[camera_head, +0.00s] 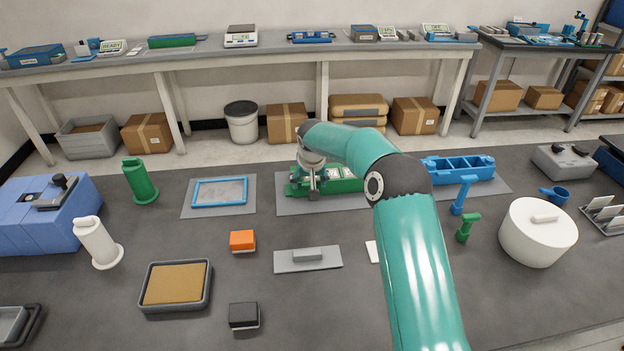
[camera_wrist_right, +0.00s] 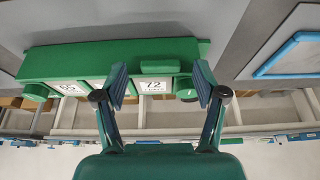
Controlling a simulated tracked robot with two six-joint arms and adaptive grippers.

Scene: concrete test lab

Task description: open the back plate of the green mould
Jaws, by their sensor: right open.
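The green mould (camera_head: 345,184) lies on a grey mat at the back middle of the table, partly hidden by my right arm and gripper. In the right wrist view the mould (camera_wrist_right: 60,64) is a long green body with white number labels and round knobs near both ends. A small green raised bar (camera_wrist_right: 160,67) shows on it between my fingertips. My right gripper (camera_head: 313,190) is at the mould's left part; in its wrist view the gripper (camera_wrist_right: 160,82) is open, with nothing visibly clamped. Contact with the mould cannot be told. My left gripper is out of view.
A blue frame (camera_head: 220,191) lies on a mat left of the mould. A blue mould (camera_head: 462,168) stands to the right. An orange block (camera_head: 243,240), a grey plate with a block (camera_head: 290,262) and a sand tray (camera_head: 207,290) are in front.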

